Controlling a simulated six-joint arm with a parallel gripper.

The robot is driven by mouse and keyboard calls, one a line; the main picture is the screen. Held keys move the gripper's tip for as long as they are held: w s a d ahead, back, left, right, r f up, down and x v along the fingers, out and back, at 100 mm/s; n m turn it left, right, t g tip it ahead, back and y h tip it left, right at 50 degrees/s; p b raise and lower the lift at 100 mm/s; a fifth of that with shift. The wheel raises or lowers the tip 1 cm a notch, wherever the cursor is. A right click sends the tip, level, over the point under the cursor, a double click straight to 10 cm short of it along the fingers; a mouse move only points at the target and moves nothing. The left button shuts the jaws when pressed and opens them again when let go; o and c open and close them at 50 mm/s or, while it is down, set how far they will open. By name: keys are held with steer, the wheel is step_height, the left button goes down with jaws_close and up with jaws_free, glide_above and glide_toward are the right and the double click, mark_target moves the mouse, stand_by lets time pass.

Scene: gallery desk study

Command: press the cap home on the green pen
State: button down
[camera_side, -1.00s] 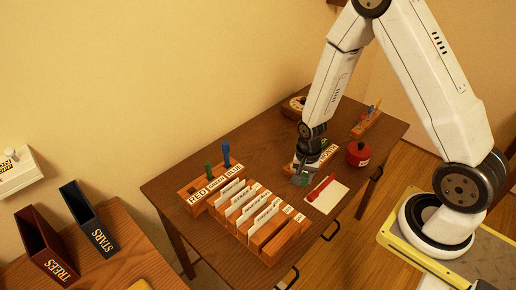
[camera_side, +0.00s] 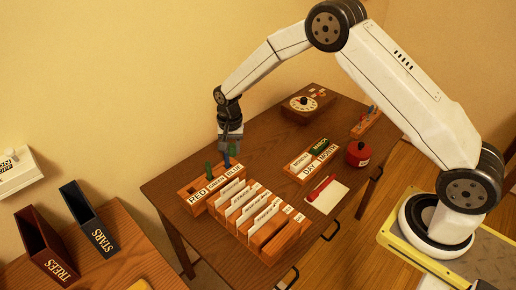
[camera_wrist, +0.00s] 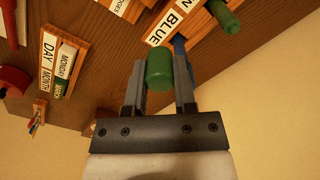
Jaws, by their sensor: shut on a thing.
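My gripper (camera_side: 231,140) is shut on a green cap (camera_wrist: 159,68), a short cylinder held between the fingers in the wrist view. In the side view the gripper is above the right end of a wooden pen rack (camera_side: 190,204) labelled RED, GREEN and BLUE. The green pen (camera_side: 209,171) stands in the rack, left of the gripper; it also shows at the top of the wrist view (camera_wrist: 223,16). The blue pen (camera_side: 226,163) stands close under the gripper, partly hidden behind the cap and a finger in the wrist view. The cap is apart from the green pen.
A card file (camera_side: 268,249) with several dividers stands in front of the rack. A DAY/MONTH block (camera_side: 304,173), a red pen (camera_side: 321,187) on white paper (camera_side: 331,200), a red pot (camera_side: 358,153) and a dial box (camera_side: 307,109) lie to the right. The desk behind the rack is clear.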

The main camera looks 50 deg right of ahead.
steer(key=n, duration=0.2)
glide_toward(207, 163)
steer(key=shift+s+r, duration=0.1)
steer(key=shift+f, duration=0.2)
steer(key=shift+f, duration=3)
steer(key=shift+f, duration=0.2)
stand_by(0.4)
jaws_free()
stand_by(0.5)
steer(key=shift+r, duration=0.15)
step_height(207, 163, up, 7)
stand_by(1.4)
